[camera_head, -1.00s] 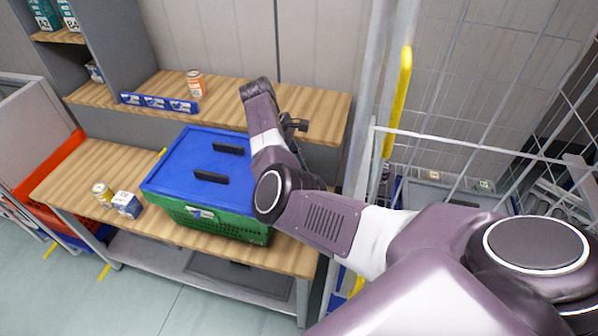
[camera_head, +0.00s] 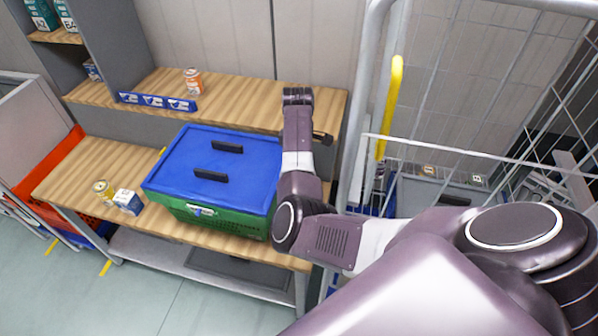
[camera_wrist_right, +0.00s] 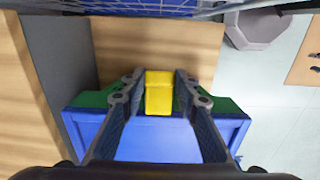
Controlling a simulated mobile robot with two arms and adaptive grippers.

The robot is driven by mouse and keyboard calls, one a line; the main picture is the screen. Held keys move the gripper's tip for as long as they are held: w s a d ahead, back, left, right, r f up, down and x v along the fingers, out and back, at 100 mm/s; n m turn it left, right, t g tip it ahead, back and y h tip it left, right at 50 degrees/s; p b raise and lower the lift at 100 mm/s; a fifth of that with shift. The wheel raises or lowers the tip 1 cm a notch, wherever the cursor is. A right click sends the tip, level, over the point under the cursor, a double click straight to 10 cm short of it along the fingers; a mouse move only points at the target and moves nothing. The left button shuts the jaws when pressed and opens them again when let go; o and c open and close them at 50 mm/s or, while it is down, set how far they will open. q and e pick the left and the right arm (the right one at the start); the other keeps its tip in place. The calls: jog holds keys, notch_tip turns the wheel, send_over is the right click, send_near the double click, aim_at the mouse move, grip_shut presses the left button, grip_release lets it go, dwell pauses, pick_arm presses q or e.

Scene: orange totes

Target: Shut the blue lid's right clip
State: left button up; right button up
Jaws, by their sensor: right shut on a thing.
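A blue lid (camera_head: 225,165) lies on a green crate (camera_head: 228,221) on the wooden bench in the head view. The right wrist view shows the lid (camera_wrist_right: 160,142) and the crate's green rim (camera_wrist_right: 225,105). The yellow right clip (camera_wrist_right: 158,98) stands out from the crate's edge there. My right gripper (camera_wrist_right: 159,82) is shut on this clip, with a finger on each side. In the head view my right arm hides the crate's right end, and the clip does not show. My left gripper is out of view.
A wire cage cart with a yellow handle (camera_head: 390,105) stands close on the right. A tin (camera_head: 103,189) and a small box (camera_head: 127,201) sit left of the crate. An orange tin (camera_head: 193,82) and a blue strip (camera_head: 157,103) are on the raised shelf behind.

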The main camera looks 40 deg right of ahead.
jog(key=o, duration=1.1)
jog(key=shift+o, duration=0.2)
notch_tip(320, 180, up, 12)
jog(key=shift+w, duration=0.1)
